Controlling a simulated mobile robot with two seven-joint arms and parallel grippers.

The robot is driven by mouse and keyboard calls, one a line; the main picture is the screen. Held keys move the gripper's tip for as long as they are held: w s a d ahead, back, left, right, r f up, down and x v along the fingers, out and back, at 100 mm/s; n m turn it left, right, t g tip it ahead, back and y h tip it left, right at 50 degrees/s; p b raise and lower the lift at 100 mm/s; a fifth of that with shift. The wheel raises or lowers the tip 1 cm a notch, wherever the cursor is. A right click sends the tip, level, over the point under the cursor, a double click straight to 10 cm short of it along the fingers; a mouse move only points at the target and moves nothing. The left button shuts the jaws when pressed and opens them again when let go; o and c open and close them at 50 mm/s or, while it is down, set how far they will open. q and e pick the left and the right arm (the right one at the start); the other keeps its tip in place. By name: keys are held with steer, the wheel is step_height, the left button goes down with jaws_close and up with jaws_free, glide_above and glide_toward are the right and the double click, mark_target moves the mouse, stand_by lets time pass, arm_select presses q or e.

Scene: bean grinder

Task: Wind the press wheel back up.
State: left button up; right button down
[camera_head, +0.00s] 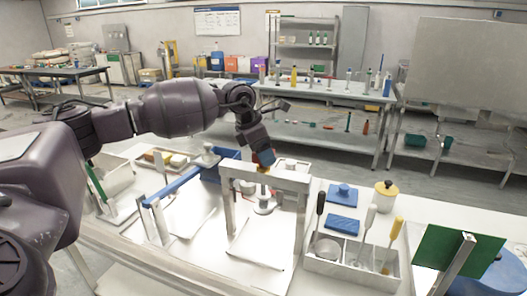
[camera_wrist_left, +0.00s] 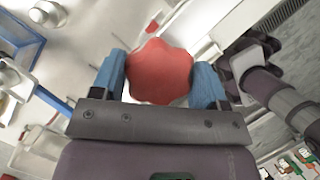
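The white press frame (camera_head: 266,175) stands on the table with two posts and a crossbar. Below its crossbar is a round grey press plate (camera_head: 263,208) on a stem. The red scalloped press wheel (camera_wrist_left: 160,72) shows in the left wrist view. In the head view the wheel is mostly hidden by my gripper. My left gripper (camera_head: 263,160) is right above the crossbar, pointing down. In the left wrist view its blue fingers (camera_wrist_left: 158,85) lie on opposite sides of the wheel and appear to touch its rim.
A white caddy (camera_head: 345,268) with several upright handled tools stands right of the press. Blue blocks (camera_head: 342,225) and a yellow-lidded jar (camera_head: 384,196) are near it. A blue bracket (camera_head: 178,190) stands left. A green panel (camera_head: 455,248) is at the right.

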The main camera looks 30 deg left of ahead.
arm_select(q)
steer(key=shift+c, duration=0.7)
steer(key=shift+n, duration=0.4)
arm_select(e)
steer(key=shift+s+f, duration=0.3)
steer(key=shift+s, duration=0.15)
arm_select(q)
steer(key=n+t+y+b, duration=0.1)
steer(key=n+y, duration=0.1)
steer(key=n, duration=0.3)
steer(key=shift+n+b, duration=0.3)
steer(key=n+y, duration=0.1)
steer(key=n, duration=0.1)
steer(key=shift+n+b, duration=0.35)
steer(key=shift+n, duration=0.05)
steer(key=n+y, duration=0.1)
steer(key=n, duration=0.2)
steer(key=shift+n+y+b, duration=0.3)
steer(key=shift+y, duration=0.1)
steer(key=n, duration=0.2)
steer(key=shift+r+n+y, duration=0.1)
steer(key=shift+n+y, duration=0.2)
steer(key=shift+y, duration=0.1)
steer(key=shift+n+g, duration=0.4)
steer(key=shift+n, duration=0.2)
arm_select(e)
step_height(320, 180, down, 3)
steer(key=shift+f, duration=0.2)
steer(key=shift+w, duration=0.2)
